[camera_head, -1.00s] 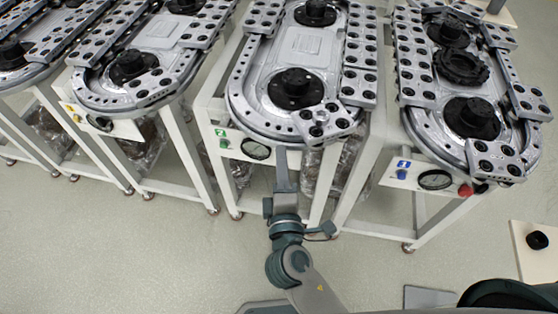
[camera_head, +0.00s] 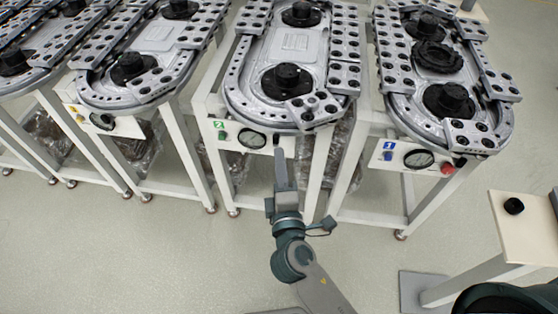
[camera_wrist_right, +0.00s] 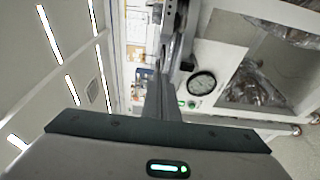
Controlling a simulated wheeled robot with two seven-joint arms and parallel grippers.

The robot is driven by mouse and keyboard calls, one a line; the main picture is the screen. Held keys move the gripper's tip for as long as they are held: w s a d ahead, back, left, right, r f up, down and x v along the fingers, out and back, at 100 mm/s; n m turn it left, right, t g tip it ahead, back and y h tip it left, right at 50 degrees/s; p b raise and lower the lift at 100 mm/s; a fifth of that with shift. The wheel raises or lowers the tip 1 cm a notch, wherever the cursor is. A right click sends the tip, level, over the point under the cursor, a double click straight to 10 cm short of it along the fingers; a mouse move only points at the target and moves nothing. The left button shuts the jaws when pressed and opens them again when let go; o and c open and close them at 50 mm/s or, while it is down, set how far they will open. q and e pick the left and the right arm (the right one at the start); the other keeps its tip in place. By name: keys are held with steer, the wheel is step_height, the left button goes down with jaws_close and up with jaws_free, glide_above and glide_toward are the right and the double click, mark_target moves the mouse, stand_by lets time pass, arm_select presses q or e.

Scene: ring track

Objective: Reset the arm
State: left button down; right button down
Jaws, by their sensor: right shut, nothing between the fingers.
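My right gripper (camera_head: 279,150) shows in the head view, its arm coming up from the bottom middle. It is shut and empty, pointing at the front panel of the ring track table marked 2 (camera_head: 285,90). Its tip is just below the track's front edge, near the round gauge (camera_head: 252,139). In the right wrist view, the shut fingers (camera_wrist_right: 163,85) stretch ahead beside the panel, with the gauge (camera_wrist_right: 201,84) to their right. I cannot tell if they touch anything. My left gripper is not in view.
The ring track table marked 1 (camera_head: 450,100) stands on the right, and another table (camera_head: 140,75) on the left. A small beige table (camera_head: 520,240) with a black round part (camera_head: 513,206) is at the right. The floor in front (camera_head: 130,250) is clear.

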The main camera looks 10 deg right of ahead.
steer(key=s+d+f+m+g+y, duration=0.1)
steer(key=s+f+g, duration=0.15)
steer(key=f, duration=1.25)
steer(key=s+d+f+m+g, duration=0.1)
steer(key=f+g, duration=0.3)
steer(key=f, duration=1.1)
steer(key=s+d+f+m+g, duration=0.25)
steer(key=s+f, duration=0.35)
steer(key=f, duration=0.3)
steer(key=s+d+f+m+g, duration=0.25)
steer(key=s+f, duration=0.25)
steer(key=f, duration=0.4)
steer(key=s+d+f+m+g, duration=0.1)
steer(key=s+d+f+m, duration=0.1)
steer(key=s, duration=0.7)
steer(key=s+d+f+m+g, duration=0.2)
steer(key=s+d+f+m, duration=0.1)
steer(key=s+d+f, duration=0.2)
steer(key=s+d+f+m+g, duration=0.1)
steer(key=s+d+f+m, duration=0.2)
steer(key=s+f, duration=0.4)
steer(key=s+d, duration=0.1)
steer(key=s, duration=0.5)
steer(key=shift+d+f+g, duration=0.15)
steer(key=shift+f+g, duration=0.1)
steer(key=shift+g, duration=0.1)
